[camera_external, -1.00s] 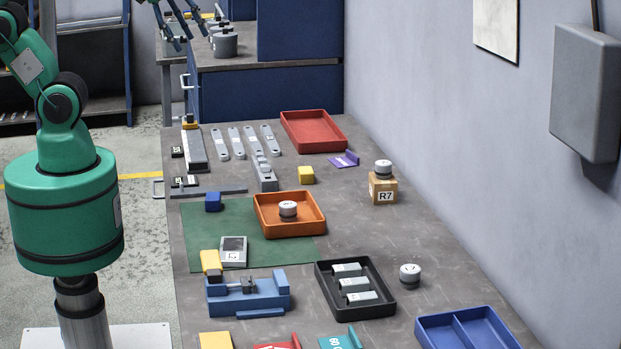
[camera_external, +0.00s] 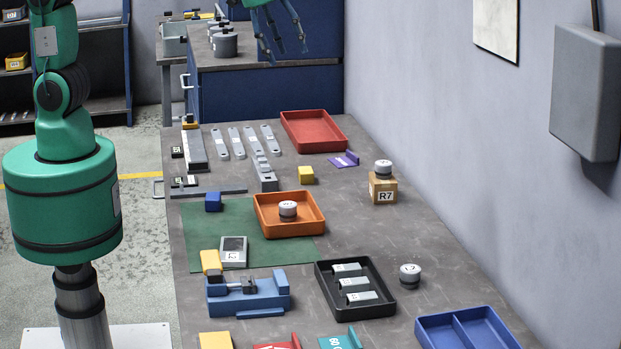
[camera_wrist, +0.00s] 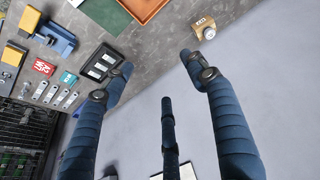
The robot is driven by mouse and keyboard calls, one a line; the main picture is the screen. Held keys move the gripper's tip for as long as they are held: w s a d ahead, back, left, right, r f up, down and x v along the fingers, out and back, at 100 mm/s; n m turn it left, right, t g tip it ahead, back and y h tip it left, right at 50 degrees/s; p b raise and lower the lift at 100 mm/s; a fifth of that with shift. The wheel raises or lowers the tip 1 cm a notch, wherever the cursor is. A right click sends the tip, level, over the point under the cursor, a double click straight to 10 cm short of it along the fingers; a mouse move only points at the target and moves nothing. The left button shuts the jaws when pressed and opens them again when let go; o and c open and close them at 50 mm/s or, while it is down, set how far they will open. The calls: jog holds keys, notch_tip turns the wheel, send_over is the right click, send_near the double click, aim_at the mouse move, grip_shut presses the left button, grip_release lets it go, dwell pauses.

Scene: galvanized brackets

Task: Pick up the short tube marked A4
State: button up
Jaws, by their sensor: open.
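Several short grey tubes (camera_external: 355,283) lie side by side in the black tray (camera_external: 326,278) right of the blue vise. Their white labels are too small to read, so I cannot tell which one is A4. In the wrist view the tubes (camera_wrist: 100,65) show in the tray at the upper left, partly beside a finger. My gripper (camera_external: 286,45) is open and empty, high up beyond the far end of the bench. Its dark blue fingers are spread in the wrist view (camera_wrist: 155,80).
An orange tray (camera_external: 263,222) holds a round grey part. A cardboard box marked R7 (camera_external: 383,190), a round part (camera_external: 410,275), a blue divided tray (camera_external: 432,333) and a blue vise (camera_external: 250,297) stand nearby. A wall box (camera_external: 585,95) juts from the right wall.

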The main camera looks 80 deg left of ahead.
jog(key=w+d+f+p, duration=0.1)
jog(key=w+d+f, duration=0.25)
jog(key=d, duration=0.35)
jog(key=w+d+f+p, duration=0.1)
jog(key=w+d+f, duration=0.1)
jog(key=d+f, duration=0.3)
jog(key=w+d+f, duration=0.2)
jog(key=d, duration=0.6)
jog(key=s+d+f+p, duration=0.2)
jog(key=s+d+f, duration=0.1)
jog(key=d+f, duration=1.5)
jog(key=d, duration=0.3)
jog(key=shift+d+f+g+p, duration=0.2)
jog(key=shift+g+p, duration=0.1)
jog(key=shift+g, duration=0.1)
jog(key=shift+w+f, duration=0.1)
send_over(363, 297)
jog(key=s, duration=0.2)
jog(key=shift+s+f+x, duration=0.1)
jog(key=shift+s+x, duration=0.2)
jog(key=shift+x, duration=1)
jog(key=shift+s+f+x, duration=0.1)
jog(key=shift+s+x, duration=0.2)
jog(key=shift+x, duration=1)
jog(key=shift+s+f+x, duration=0.1)
jog(key=shift+s+x, duration=0.15)
jog(key=shift+x, duration=1.05)
jog(key=shift+a, duration=0.1)
jog(key=shift+p+x, duration=0.3)
jog(key=shift+x, duration=2.25)
